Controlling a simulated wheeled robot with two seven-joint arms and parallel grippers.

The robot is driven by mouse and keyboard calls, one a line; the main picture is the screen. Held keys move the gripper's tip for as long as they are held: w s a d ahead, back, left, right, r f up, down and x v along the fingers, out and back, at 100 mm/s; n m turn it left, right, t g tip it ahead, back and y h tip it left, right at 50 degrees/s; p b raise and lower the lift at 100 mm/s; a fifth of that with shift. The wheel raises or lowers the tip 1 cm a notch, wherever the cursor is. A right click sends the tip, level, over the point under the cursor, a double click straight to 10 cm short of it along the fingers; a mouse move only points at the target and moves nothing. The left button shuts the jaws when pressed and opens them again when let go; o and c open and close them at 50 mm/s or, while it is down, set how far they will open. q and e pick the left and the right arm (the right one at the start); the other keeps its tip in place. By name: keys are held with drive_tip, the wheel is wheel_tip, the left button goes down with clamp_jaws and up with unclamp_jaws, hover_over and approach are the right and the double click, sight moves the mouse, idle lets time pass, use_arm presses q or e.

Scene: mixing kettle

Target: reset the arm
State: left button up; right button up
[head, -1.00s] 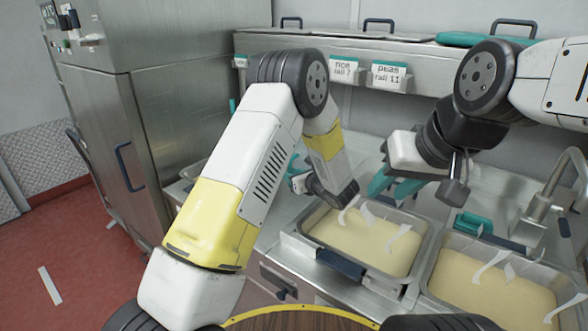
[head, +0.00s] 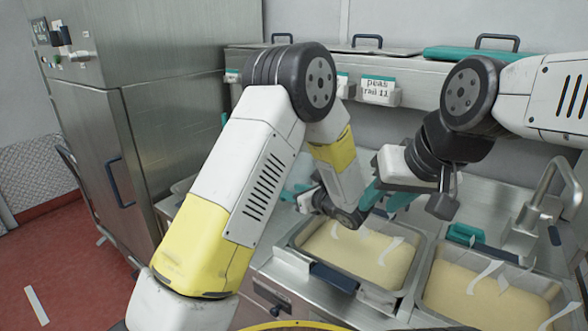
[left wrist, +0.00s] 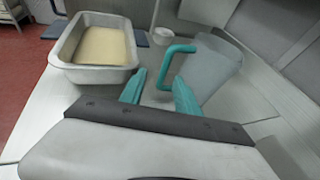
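My left arm bends over from the left, and its gripper (head: 290,194) is low behind the forearm, partly hidden in the head view. In the left wrist view its two teal fingers (left wrist: 158,84) are apart with nothing clamped between them. A teal handle (left wrist: 178,50) on a grey scoop-like piece (left wrist: 212,68) shows just beyond the fingertips. My right gripper (head: 384,198) hangs over the back of the near tray of pale yellow food (head: 358,255). Its teal fingers look apart and empty, though the left wrist partly overlaps that area.
A second food tray (head: 428,292) stands to the right, with a teal-handled tool (head: 466,234) behind it and a tap (head: 545,205) beyond. A shelf (head: 420,66) with label holders (head: 379,90) runs along the back. A steel cabinet (head: 150,120) stands left.

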use_arm(q)
drive_tip(key=s+a+r+n+g+h, duration=0.1)
drive_tip(key=s+a+r+n+g, duration=0.35)
drive_tip(key=s+a+n, duration=0.3)
drive_tip(key=s+a+r+n+g, duration=0.3)
drive_tip(key=s+a+r+n, duration=0.3)
drive_tip(key=a, duration=0.3)
drive_tip(key=s+d+r+n+h, duration=0.1)
drive_tip(key=s+r+n+h, duration=0.1)
drive_tip(key=s+n+h, duration=0.1)
drive_tip(key=s+d+r+n+t+h, duration=0.1)
drive_tip(key=s+r+n+h, duration=0.2)
drive_tip(key=s+n, duration=0.3)
drive_tip(key=s+d+r+n+t+h, duration=0.1)
drive_tip(key=s+n+h, duration=0.3)
drive_tip(key=s, duration=0.4)
drive_tip(key=shift+s+d+r+n, duration=0.3)
drive_tip(key=shift+r+n, duration=0.25)
drive_tip(key=shift+r, duration=0.2)
